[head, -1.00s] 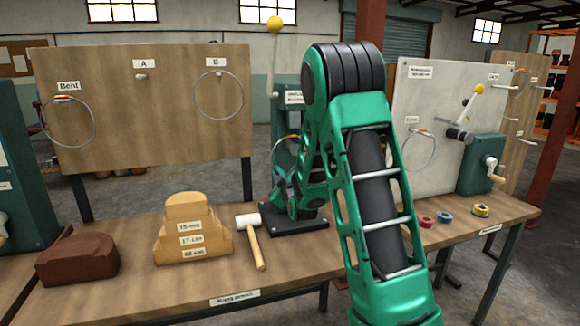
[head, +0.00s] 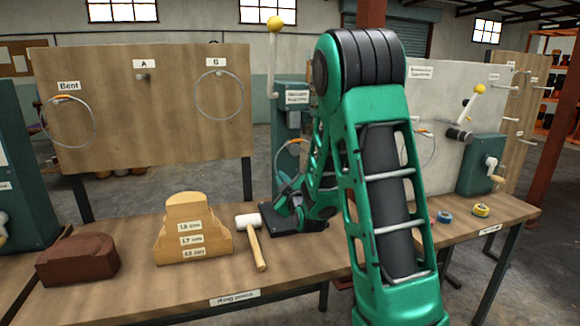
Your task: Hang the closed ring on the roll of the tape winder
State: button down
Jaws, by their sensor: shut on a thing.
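My gripper (head: 285,184) is low behind my forearm, in front of the green machine at the middle of the bench. It is shut on a thin grey ring with an orange band (head: 293,142), which stands up above it; my arm hides the ring's right part. The tape winder (head: 482,163) is the green machine at the right end of the bench, with a crank and a yellow-knobbed lever. Its dark roll (head: 459,134) sticks out to the left, well apart from the held ring. No ring shows on the roll.
Another ring (head: 432,150) hangs on the white board (head: 448,95), partly behind my arm. Rings B (head: 242,96) and Bent (head: 94,122) hang on the wooden board. A mallet (head: 255,243), stepped block (head: 190,233) and tape rolls (head: 480,209) lie on the bench.

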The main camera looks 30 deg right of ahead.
jog(key=v, duration=0.7)
dwell(0.7)
jog(key=shift+s+a+r, duration=0.1)
jog(key=shift+a, duration=0.05)
